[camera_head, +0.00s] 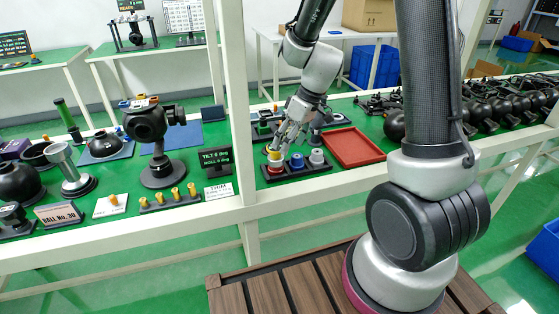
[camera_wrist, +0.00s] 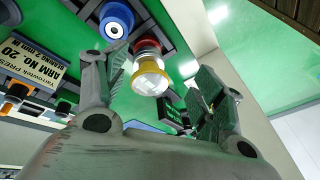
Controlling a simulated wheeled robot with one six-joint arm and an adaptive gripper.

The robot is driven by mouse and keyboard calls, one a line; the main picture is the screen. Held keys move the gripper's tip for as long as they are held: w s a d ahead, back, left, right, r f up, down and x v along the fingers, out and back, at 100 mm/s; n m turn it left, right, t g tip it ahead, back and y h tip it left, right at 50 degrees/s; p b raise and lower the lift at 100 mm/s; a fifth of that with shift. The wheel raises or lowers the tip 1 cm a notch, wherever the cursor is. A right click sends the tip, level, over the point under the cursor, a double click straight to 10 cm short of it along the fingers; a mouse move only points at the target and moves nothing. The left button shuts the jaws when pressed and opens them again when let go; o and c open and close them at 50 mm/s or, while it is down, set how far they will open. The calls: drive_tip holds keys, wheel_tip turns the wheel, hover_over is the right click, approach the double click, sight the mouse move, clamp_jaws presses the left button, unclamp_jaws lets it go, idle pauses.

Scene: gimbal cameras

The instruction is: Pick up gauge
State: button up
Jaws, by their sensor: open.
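A small stepped piece with a yellow top and red base (camera_head: 275,162) stands upright at the left end of a black holder (camera_head: 299,175) on the green bench. I take it to be the gauge, but no label confirms this. A blue piece (camera_head: 297,160) and a grey-white piece (camera_head: 317,157) stand beside it. My gripper (camera_head: 280,144) is open, just above and behind the yellow-topped piece. In the wrist view, that piece (camera_wrist: 150,70) shows between the spread fingers (camera_wrist: 160,63), with a gap to each; the blue piece (camera_wrist: 116,20) lies beyond the left finger.
A red tray (camera_head: 353,148) lies to the right of the holder. A white frame post (camera_head: 236,110) and a tilt display (camera_head: 216,158) stand to the left. A black gimbal camera (camera_head: 155,130) is farther left. Black domes (camera_head: 490,108) line the right bench.

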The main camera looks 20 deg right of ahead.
sight(275, 153)
drive_tip(key=w+n, duration=0.1)
drive_tip(key=n+t, duration=0.1)
drive_tip(key=w+n, duration=0.1)
drive_tip(key=shift+w+a+r+n+t, duration=0.25)
drive_tip(key=shift+w+r+n+t, duration=0.05)
drive_tip(key=shift+n, duration=0.1)
drive_tip(key=x, duration=0.7)
drive_tip(key=shift+s+a+f, duration=0.2)
drive_tip(key=shift+s+a, duration=0.1)
drive_tip(key=shift+c, duration=0.2)
drive_tip(key=c, duration=1.1)
drive_tip(key=shift+r, duration=0.1)
